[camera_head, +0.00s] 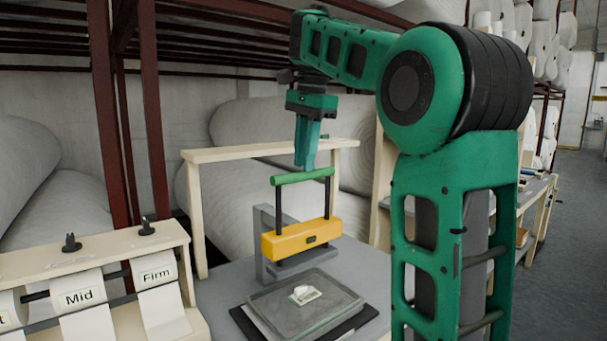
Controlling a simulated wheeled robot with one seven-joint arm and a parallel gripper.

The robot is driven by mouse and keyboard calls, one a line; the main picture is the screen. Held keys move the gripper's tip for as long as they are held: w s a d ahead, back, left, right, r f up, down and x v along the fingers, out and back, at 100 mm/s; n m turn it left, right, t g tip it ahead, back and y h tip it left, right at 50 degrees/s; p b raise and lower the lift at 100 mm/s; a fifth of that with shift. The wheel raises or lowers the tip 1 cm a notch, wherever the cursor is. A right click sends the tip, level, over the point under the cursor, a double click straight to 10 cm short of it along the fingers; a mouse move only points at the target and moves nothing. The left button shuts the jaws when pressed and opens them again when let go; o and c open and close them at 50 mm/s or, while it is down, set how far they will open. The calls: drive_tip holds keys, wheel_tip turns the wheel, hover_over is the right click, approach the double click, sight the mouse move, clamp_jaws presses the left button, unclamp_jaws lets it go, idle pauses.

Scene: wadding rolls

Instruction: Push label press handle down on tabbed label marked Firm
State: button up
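The label press stands on the grey table, with a yellow head (302,240) hung below a green bar handle (302,177). The handle is up, and the yellow head is raised above the tray. A small white tabbed label (306,295) with a green edge lies on the grey tray (268,312) in front of the press. Its print is too small to read. My gripper (306,166) points down at the middle of the green handle, its fingers together with nothing between them. The fingertips are at or just above the bar; I cannot tell whether they touch.
A cream rack (95,255) at the lower left holds white label strips marked Mid (79,298) and Firm (158,275). A cream frame (270,149) rises behind the press. Large wadding rolls (45,200) and dark red shelf posts stand behind. My arm hides the table's right side.

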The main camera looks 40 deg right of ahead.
drive_tip(key=shift+f, duration=0.55)
drive_tip(key=shift+w+f, duration=0.1)
drive_tip(key=shift+f, duration=1.05)
drive_tip(key=shift+r, duration=0.15)
drive_tip(key=shift+s+r, duration=0.2)
drive_tip(key=shift+r, duration=1.75)
drive_tip(key=shift+r, duration=2.95)
